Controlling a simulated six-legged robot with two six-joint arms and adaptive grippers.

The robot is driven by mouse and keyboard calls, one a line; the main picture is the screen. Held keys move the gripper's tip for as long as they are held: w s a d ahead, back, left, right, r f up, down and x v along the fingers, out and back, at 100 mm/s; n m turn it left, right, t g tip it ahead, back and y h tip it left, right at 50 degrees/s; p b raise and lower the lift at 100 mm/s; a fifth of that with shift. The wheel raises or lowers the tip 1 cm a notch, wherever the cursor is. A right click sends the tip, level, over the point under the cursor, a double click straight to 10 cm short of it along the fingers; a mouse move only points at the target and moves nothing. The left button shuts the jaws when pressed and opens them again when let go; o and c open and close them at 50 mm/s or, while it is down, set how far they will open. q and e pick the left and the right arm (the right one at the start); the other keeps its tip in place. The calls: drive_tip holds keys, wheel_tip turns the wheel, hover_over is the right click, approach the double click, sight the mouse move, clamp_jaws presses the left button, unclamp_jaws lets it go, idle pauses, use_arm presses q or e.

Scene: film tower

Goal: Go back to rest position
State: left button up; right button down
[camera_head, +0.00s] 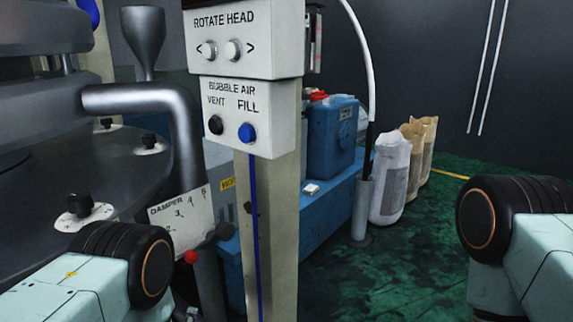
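Neither of my grippers shows in the head view. Only pale green links of my two arms with black round joint caps show, one at the lower left and one at the lower right. What the grippers hold, if anything, cannot be seen. A cream post stands between the arms and carries a white panel (246,40) marked ROTATE HEAD with two pale buttons. Below it is a panel (262,134) marked BUBBLE AIR, VENT and FILL, with a black and a blue button.
A large grey metal machine (60,110) with a bent pipe (140,98) fills the left, close to my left arm. A tilted DAMPER plate (180,218) is beside it. A blue canister (333,135) and several sacks (392,175) stand behind. Green floor (400,265) is clear at centre right.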

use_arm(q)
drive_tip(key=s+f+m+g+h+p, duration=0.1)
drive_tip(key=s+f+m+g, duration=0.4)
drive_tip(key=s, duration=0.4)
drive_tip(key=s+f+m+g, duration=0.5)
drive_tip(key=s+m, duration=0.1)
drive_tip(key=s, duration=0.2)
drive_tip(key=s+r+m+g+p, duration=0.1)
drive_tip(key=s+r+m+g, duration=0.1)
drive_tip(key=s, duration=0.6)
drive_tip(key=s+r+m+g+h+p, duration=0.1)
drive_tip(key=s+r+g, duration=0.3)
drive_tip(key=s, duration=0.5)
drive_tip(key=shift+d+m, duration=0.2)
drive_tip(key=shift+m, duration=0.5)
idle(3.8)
